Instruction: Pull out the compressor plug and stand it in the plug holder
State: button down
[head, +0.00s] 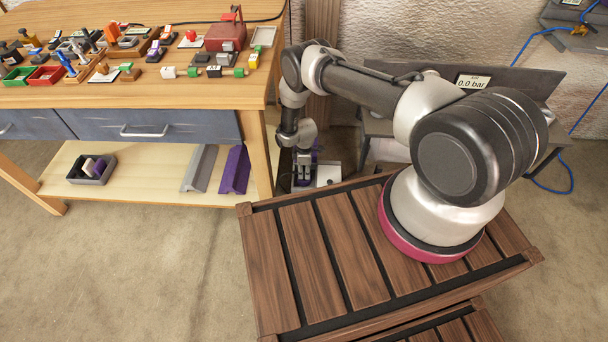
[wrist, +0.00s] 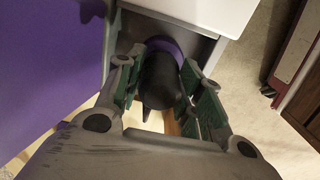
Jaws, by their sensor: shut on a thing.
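My gripper (head: 303,181) is low beside the right end of the workbench, pointing down. In the wrist view its green-padded fingers are closed on the sides of a dark rounded body, which I take to be the compressor plug (wrist: 160,82). A purple ring or collar (wrist: 166,46) shows just beyond the plug, in front of a grey recess under a white-topped box (wrist: 205,12). I cannot tell whether the plug is still seated there. The box also shows beside my gripper in the head view (head: 329,174). I cannot make out the plug holder for certain.
The workbench (head: 190,93) holds many small parts. Its lower shelf (head: 150,185) carries a grey tray (head: 91,181) and grey and purple angled pieces. A display (head: 474,82) reads 0.0 bar. A purple surface (wrist: 45,65) stands close left of the fingers. Open floor lies in front.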

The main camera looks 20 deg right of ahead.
aim_at(304, 167)
jog(key=shift+r, duration=2.1)
